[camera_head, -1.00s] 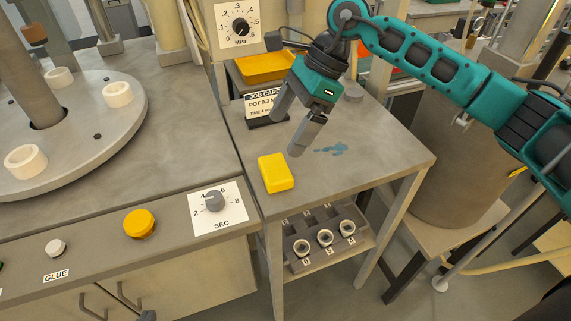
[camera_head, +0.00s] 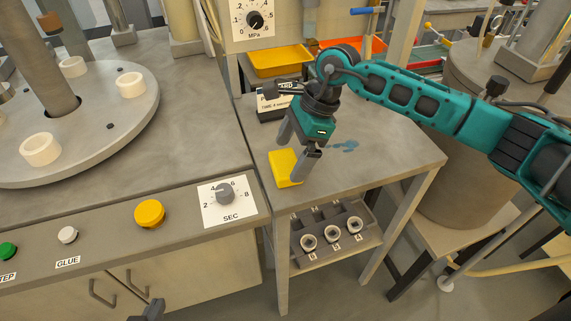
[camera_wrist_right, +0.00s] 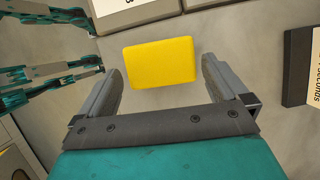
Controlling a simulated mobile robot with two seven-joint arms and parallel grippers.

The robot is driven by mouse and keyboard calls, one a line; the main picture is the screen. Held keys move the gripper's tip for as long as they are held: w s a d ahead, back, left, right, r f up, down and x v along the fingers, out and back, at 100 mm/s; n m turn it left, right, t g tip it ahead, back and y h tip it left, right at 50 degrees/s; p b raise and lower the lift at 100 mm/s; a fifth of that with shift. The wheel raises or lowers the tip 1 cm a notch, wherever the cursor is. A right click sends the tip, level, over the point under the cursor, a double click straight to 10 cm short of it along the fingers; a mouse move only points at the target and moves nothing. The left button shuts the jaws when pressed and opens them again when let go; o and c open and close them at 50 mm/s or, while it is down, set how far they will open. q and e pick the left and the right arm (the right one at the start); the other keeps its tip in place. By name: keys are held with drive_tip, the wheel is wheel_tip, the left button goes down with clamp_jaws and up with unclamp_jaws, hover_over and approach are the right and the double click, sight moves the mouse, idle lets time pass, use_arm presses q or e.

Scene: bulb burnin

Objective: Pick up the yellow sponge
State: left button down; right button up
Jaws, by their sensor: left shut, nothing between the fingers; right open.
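The yellow sponge (camera_head: 281,168) lies flat near the front left of the small side table (camera_head: 385,160). My right gripper (camera_head: 292,157) is open and points down at the sponge, one finger partly covering its right side in the head view. In the right wrist view the sponge (camera_wrist_right: 160,62) shows whole, ahead of and between the two spread fingers (camera_wrist_right: 163,85), with a gap on either side. I cannot tell the exact height left above the table. Only the dark tip of my left gripper (camera_head: 150,311) shows at the bottom edge of the head view, shut and empty, far from the sponge.
A job card (camera_head: 274,102) stands behind the sponge, and a blue stain (camera_head: 345,146) marks the tabletop. A yellow tray (camera_head: 280,62) is further back. The bench with knob and buttons (camera_head: 149,213) borders the left. Sockets in a rack (camera_head: 333,235) sit on the lower shelf.

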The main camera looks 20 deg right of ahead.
sight(288, 162)
drive_tip(key=shift+x, duration=1.2)
drive_tip(key=shift+c, duration=0.4)
drive_tip(key=c, duration=0.6)
drive_tip(key=shift+r, duration=0.1)
wheel_tip(288, 162, up, 20)
